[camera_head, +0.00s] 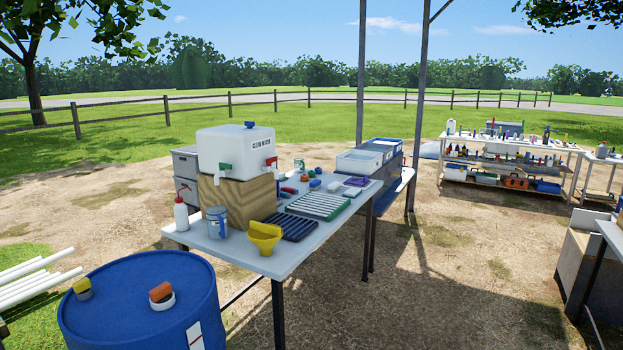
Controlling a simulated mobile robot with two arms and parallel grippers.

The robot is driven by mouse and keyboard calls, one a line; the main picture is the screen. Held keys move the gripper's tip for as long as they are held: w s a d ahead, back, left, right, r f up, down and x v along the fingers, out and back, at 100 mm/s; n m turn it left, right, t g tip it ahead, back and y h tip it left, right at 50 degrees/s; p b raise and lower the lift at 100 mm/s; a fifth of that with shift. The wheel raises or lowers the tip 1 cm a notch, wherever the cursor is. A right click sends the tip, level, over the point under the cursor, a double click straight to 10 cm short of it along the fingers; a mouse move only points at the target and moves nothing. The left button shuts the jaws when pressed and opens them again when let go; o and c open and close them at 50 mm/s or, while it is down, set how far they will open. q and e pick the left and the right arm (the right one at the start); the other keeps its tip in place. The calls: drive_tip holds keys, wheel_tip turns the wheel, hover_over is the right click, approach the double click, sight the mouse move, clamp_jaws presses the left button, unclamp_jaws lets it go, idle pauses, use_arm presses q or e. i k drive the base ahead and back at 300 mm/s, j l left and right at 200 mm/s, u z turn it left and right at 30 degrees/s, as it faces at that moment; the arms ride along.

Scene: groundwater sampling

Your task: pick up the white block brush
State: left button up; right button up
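A small white block-like object (334,186) lies on the grey-white table (213,249), behind the ribbed white rack (319,204). It may be the white block brush, but it is too small to tell its bristles. A blue piece (315,184) lies just left of it and a purple item (356,181) lies to its right. Neither of my grippers shows in the head view.
A water container (235,145) on a wooden block (237,200) fills the table's back left. A blue drum (135,305) is at front left. Open dirt lies right of the table.

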sight(332, 188)
drive_tip(key=i, duration=1.2)
drive_tip(key=i+l+u, duration=0.1)
drive_tip(key=i, duration=1.1)
